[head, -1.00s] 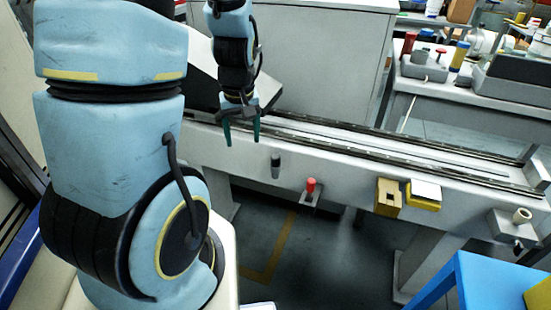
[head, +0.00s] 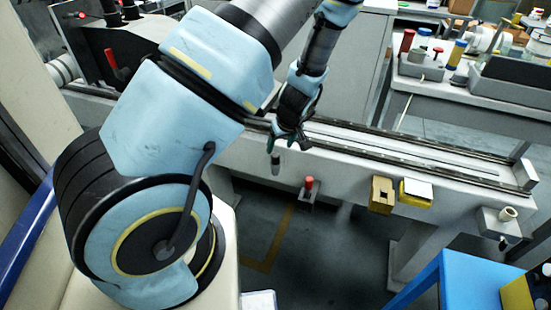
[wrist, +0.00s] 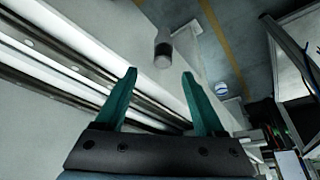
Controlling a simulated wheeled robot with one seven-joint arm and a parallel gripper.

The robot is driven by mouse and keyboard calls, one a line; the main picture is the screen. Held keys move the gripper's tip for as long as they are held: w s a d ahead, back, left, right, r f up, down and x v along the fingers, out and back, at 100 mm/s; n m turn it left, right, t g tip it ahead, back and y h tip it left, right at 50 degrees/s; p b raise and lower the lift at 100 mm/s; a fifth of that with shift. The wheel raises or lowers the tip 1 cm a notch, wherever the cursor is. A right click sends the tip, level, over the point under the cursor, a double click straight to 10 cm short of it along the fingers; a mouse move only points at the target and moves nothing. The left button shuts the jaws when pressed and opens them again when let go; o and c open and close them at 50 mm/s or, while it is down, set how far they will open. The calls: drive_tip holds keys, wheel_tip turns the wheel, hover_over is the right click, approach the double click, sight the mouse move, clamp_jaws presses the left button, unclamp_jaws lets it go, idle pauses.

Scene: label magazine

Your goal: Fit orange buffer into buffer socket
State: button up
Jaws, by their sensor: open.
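A red-orange cylinder (head: 309,184), the only thing here near the orange buffer's colour, stands upright on a small bracket on the front of the rail beam. A dark grey cylinder (head: 275,163) is on the beam front to its left; it also shows in the wrist view (wrist: 163,48). My gripper (head: 286,143) is above and close to the grey cylinder. Its green fingers (wrist: 159,74) are open and empty in the wrist view.
The long rail beam (head: 350,165) runs across the middle. A yellow box (head: 381,195) and a white-topped yellow holder (head: 416,193) hang on its front. A blue table (head: 460,285) stands at the lower right.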

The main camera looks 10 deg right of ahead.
sight(276, 155)
drive_tip(key=shift+p+x, duration=1.45)
drive_tip(key=shift+x, duration=1.95)
drive_tip(key=shift+a, duration=0.15)
drive_tip(key=shift+c, duration=0.3)
clamp_jaws()
